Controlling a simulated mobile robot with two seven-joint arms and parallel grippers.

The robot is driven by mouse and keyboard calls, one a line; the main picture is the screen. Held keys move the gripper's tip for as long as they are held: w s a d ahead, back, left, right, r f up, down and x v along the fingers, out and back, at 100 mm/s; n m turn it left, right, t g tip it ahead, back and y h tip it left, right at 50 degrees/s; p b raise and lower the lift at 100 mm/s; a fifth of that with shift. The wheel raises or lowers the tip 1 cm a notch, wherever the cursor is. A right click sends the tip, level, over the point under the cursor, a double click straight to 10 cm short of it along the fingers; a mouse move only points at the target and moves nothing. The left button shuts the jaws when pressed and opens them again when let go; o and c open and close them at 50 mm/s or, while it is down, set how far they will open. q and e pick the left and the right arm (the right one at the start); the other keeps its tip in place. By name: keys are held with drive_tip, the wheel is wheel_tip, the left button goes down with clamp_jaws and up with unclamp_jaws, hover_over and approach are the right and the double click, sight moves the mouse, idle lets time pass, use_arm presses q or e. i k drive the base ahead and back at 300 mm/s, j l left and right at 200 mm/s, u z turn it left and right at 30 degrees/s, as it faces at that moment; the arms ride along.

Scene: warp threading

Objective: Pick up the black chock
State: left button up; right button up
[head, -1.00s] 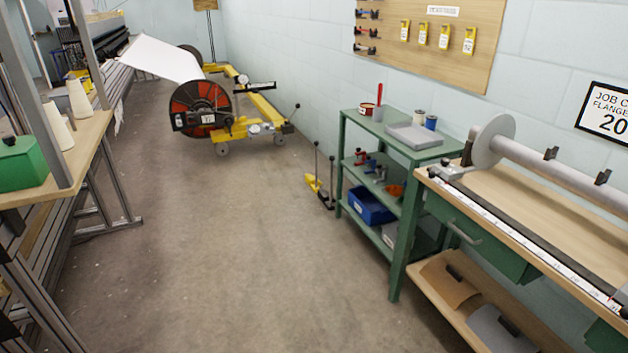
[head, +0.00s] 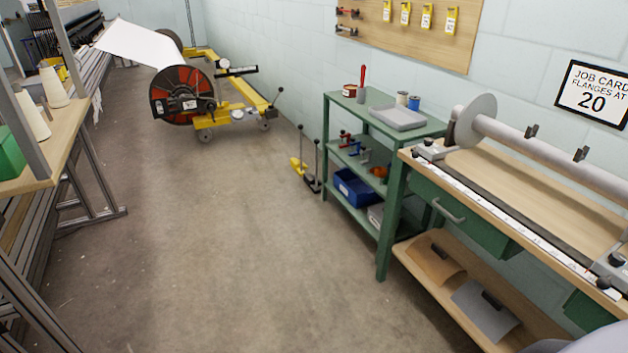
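The black chock (head: 312,184) stands on the concrete floor near the wall, just left of the green shelf unit. It is small and far off in the head view, with a thin upright handle rising from it. A yellow chock (head: 297,165) with a similar upright handle stands right beside it, on the far left side. I cannot tell whether the two touch. Neither of my grippers is in view.
A green shelf unit (head: 385,262) and a workbench (head: 560,245) line the right wall. A yellow wheeled cart (head: 205,133) with a red-and-black reel stands at the back. A wooden-topped table (head: 65,140) is on the left. The floor between (head: 200,230) is clear.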

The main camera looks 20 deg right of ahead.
sight(313, 182)
drive_tip(key=i+z, duration=0.25)
drive_tip(key=i, duration=2.75)
drive_tip(key=i+j+z, duration=0.15)
drive_tip(key=i+z, duration=0.25)
drive_tip(key=i+j+z, duration=0.2)
drive_tip(key=z, duration=0.2)
drive_tip(key=i+j+z, duration=0.2)
drive_tip(key=z, duration=0.2)
drive_tip(key=i+j+z, duration=0.2)
drive_tip(key=z, duration=0.2)
drive_tip(key=i+j+z, duration=0.1)
drive_tip(key=j+z, duration=0.3)
drive_tip(key=i+j+z, duration=0.1)
drive_tip(key=j+z, duration=0.8)
drive_tip(key=j, duration=0.2)
